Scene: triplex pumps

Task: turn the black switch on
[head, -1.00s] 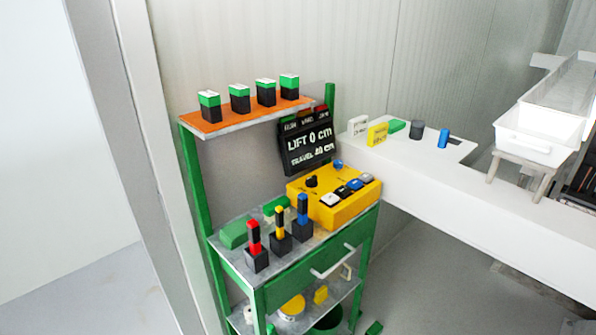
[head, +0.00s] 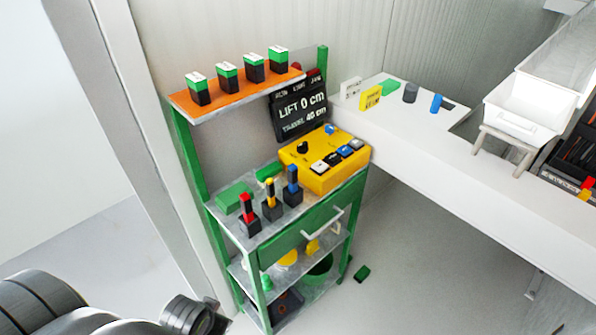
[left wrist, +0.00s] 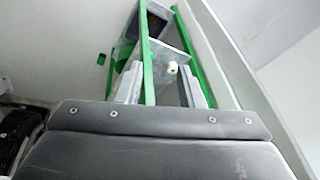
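The yellow control box (head: 322,178) stands on the green cart's upper worktop. A round black knob (head: 302,148) sits on its top at the left. A row of small switches runs along its front edge; a black one (head: 332,160) lies between a white one (head: 318,167) and a blue one (head: 345,151). Their on or off positions are too small to tell. My left arm shows at the lower left of the head view, well apart from the box. In the left wrist view, my left gripper (left wrist: 163,88) has its fingers apart with nothing held. My right gripper is not in view.
A black display (head: 300,108) reads "LIFT 0 cm". An orange shelf (head: 235,91) holds several green-black blocks. A white counter (head: 430,150) extends right. A drawer handle (head: 327,230) juts out.

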